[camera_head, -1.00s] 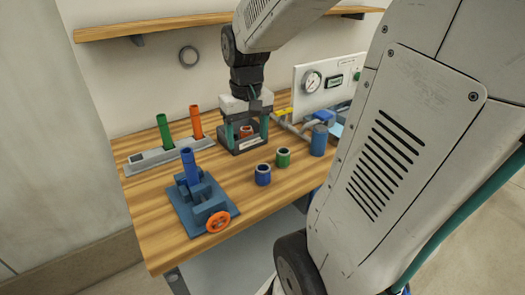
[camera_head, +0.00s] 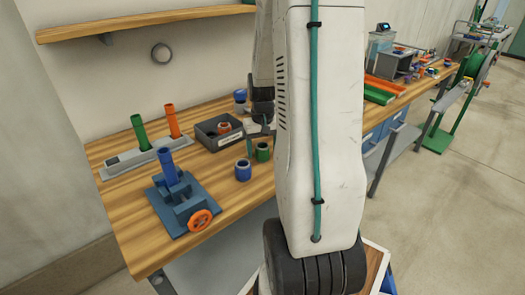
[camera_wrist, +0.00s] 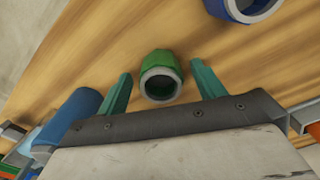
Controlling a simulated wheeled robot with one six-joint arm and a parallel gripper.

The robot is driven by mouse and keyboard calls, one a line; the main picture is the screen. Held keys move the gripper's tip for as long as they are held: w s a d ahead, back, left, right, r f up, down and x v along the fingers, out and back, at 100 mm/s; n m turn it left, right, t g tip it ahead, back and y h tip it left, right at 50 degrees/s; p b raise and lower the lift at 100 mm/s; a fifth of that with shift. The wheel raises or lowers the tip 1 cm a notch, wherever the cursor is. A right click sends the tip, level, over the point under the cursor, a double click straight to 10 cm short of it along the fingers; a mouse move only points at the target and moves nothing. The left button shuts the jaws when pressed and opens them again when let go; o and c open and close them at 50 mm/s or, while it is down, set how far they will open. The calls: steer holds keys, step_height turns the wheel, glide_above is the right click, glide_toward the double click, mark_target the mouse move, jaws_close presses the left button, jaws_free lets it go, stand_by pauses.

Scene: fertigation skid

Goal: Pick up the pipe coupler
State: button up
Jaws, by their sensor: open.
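A green pipe coupler (camera_head: 262,152) stands on the wooden bench, beside a blue pipe coupler (camera_head: 243,170). In the wrist view the green coupler (camera_wrist: 160,75) lies between the two teal fingers of my gripper (camera_wrist: 163,70), with visible gaps on both sides. The blue coupler (camera_wrist: 244,8) is at the upper right there, outside the fingers. My gripper is open and empty. In the head view my arm partly hides it close to the green coupler. An orange coupler (camera_head: 223,127) sits in a dark bin (camera_head: 207,140) behind.
A blue vise (camera_head: 180,197) with an orange handwheel holds an upright blue pipe at the front left. A grey rack (camera_head: 140,160) holds a green and an orange pipe. A blue cylinder (camera_wrist: 78,112) lies left of my gripper in the wrist view. Bench front is clear.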

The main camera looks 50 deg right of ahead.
steer(key=shift+f, duration=0.65)
steer(key=c, duration=1)
steer(key=shift+r, duration=0.15)
